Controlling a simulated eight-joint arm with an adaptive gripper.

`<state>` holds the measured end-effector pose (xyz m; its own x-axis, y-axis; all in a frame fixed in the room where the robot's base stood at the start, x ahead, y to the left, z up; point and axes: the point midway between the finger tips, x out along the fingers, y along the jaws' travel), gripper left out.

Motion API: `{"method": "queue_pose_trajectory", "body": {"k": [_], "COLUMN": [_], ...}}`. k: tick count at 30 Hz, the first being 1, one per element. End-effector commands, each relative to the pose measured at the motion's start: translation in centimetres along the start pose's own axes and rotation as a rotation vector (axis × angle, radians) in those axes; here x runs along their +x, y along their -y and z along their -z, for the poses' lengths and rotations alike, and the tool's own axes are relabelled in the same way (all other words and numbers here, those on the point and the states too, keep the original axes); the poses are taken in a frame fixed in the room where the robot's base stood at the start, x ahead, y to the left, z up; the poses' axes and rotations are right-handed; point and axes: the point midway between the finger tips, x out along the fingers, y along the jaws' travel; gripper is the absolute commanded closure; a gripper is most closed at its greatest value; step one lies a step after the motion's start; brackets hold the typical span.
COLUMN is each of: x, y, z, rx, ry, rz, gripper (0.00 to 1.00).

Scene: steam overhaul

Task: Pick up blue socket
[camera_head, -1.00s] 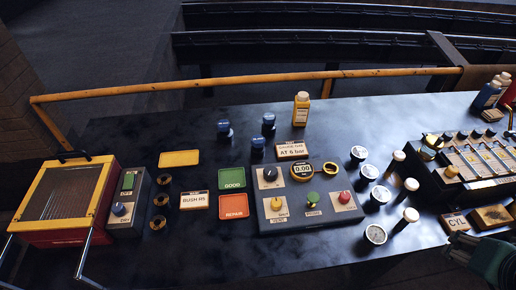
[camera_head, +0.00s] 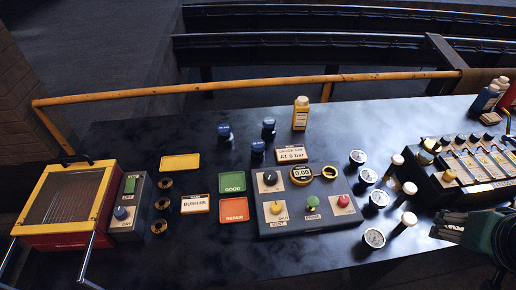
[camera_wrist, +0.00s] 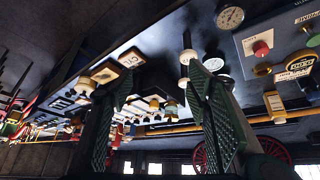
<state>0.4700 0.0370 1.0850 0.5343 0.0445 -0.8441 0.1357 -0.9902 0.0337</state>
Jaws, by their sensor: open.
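Three small blue-topped cylindrical pieces stand on the dark table near its middle back: a left one (camera_head: 224,132), a right one (camera_head: 268,127) and a nearer one (camera_head: 257,148). Any of them could be the blue socket; I cannot tell which, as they look alike. My gripper (camera_head: 447,232) is at the right front of the table in the head view, far from all three. In the wrist view my gripper (camera_wrist: 165,105) has its two green ribbed fingers spread apart with nothing held between them. I cannot make out the blue pieces in the wrist view.
A control box (camera_head: 308,204), several round gauges (camera_head: 374,238) and white-capped pieces (camera_head: 409,219) lie between my gripper and the blue pieces. A yellow bottle (camera_head: 300,114) stands behind. A yellow rail (camera_head: 230,86) runs along the back. Bare table lies left of the blue pieces.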

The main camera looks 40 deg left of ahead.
Motion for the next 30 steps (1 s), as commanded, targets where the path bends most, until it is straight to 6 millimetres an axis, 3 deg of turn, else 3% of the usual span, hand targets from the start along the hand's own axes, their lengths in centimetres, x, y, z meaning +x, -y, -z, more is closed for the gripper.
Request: {"method": "queue_pose_trajectory", "body": {"k": [12,30], "x": [0.4,2.7], "y": [6.0,16.8], "z": [6.5,13.2], "rx": [-0.205,-0.504], "ry": [0.077,0.177], "rz": [0.073,0.172], "gripper": [0.51,0.51]}}
